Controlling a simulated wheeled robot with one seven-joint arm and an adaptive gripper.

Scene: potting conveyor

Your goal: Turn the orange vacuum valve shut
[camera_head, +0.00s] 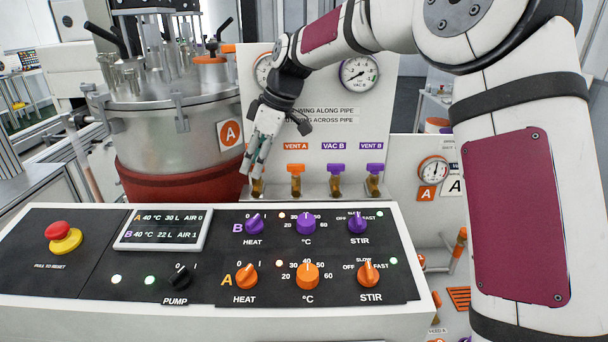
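A row of small brass valves stands along the bottom of the white gauge panel (335,100). The leftmost valve (257,189) shows only its brass lower part; its handle and label are hidden by my gripper (253,172). My gripper points down, its fingertips at the top of this valve. I cannot tell whether they touch the handle or hold it. To its right, the orange VENT A valve (295,171) has its handle lying across the pipe. The purple VAC B valve (336,170) and purple VENT B valve (374,170) look similarly turned.
A steel vessel marked A (180,125) stands close left of my gripper. The control console (215,310) with knobs, a display (162,229) and a red stop button (58,231) lies in front of the valves. The VAC B gauge (359,73) is above; another is partly hidden.

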